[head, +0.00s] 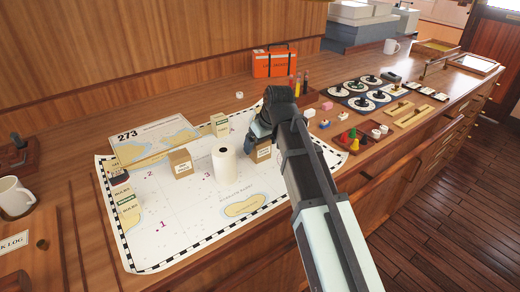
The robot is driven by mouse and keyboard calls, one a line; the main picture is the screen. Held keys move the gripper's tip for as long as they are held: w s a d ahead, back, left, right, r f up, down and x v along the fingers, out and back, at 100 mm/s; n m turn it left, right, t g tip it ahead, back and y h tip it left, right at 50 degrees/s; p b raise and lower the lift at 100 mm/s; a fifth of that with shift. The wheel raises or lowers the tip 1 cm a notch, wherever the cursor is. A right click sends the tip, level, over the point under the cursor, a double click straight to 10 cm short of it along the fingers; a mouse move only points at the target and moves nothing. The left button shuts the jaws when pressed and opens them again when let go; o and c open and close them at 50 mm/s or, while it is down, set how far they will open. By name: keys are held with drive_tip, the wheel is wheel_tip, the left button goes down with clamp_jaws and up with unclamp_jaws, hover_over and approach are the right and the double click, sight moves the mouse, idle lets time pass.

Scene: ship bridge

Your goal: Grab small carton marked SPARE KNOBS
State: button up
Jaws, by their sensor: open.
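Several small cartons are on the chart; their labels are too small to read, so I cannot tell which says SPARE KNOBS. One brown carton with a white label (262,153) is directly at my gripper (257,143), partly hidden by it. My gripper is open, pointing down; I cannot tell whether its fingers are around that carton or only above it. Another brown labelled carton (180,164) stands left of the white paper roll. A paler carton with a green band (220,124) stands behind. Two more pale green-banded boxes (127,197) are at the chart's left.
A white paper roll (223,164) stands upright between the brown cartons. The chart (185,225) has free room in front. A mug (15,196) is at far left. An orange case (275,62) stands behind; coloured pieces (352,136) and dials (360,93) lie to the right.

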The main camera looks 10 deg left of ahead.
drive_tip(key=shift+x, duration=1.65)
drive_tip(key=shift+a+r, duration=0.1)
drive_tip(key=shift+c, duration=0.4)
drive_tip(key=c, duration=1)
